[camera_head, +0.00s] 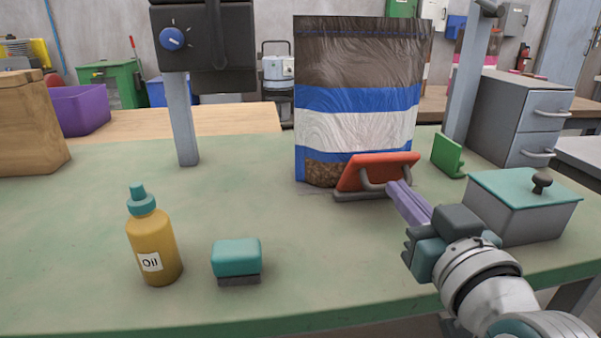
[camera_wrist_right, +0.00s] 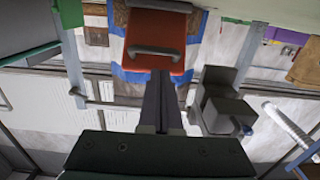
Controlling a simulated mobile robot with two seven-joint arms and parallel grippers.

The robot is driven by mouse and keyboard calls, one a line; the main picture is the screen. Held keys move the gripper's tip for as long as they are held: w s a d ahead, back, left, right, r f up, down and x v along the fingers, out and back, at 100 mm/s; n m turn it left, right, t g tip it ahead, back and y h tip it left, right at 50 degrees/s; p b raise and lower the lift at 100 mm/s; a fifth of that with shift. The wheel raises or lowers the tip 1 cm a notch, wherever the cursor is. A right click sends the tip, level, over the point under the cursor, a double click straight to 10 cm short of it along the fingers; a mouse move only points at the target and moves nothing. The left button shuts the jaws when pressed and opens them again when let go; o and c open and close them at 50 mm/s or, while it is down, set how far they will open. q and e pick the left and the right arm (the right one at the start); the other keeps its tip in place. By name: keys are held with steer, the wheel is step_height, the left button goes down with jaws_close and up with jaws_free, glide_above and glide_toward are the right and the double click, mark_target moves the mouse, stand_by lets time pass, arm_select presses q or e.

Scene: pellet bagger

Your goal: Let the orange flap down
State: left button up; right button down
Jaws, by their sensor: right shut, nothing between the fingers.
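The orange flap (camera_head: 385,163) stands tilted up and leaning back on the bench, in front of the large pellet bag (camera_head: 385,100). It has a grey bar handle on its front and a grey base (camera_head: 357,196) under its lower edge. My right gripper (camera_head: 393,186) is shut and empty, its purplish fingers reaching to the flap's handle from the front right. In the right wrist view the flap (camera_wrist_right: 155,25) and its handle are just beyond the tips of my gripper (camera_wrist_right: 160,75). Whether the fingers touch the handle I cannot tell. My left gripper is not in view.
A green upright piece (camera_head: 447,155) and a teal-lidded grey box (camera_head: 525,205) stand to the right of the flap. An oil bottle (camera_head: 152,240) and a teal block (camera_head: 237,260) stand at the front left. The bench between them and the flap is clear.

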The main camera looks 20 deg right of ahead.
mark_target(378, 168)
steer(key=shift+b+x, duration=0.3)
steer(key=shift+x, duration=1.75)
steer(key=shift+s+f, duration=0.15)
steer(key=shift+f, duration=0.1)
steer(key=f+b, duration=0.1)
steer(key=s+f+t+b, duration=0.1)
steer(key=b, duration=0.1)
steer(key=shift+a+f, duration=0.15)
steer(key=shift+f, duration=0.25)
steer(key=shift+s+f, duration=0.1)
steer(key=shift+s, duration=0.05)
steer(key=shift+s, duration=0.1)
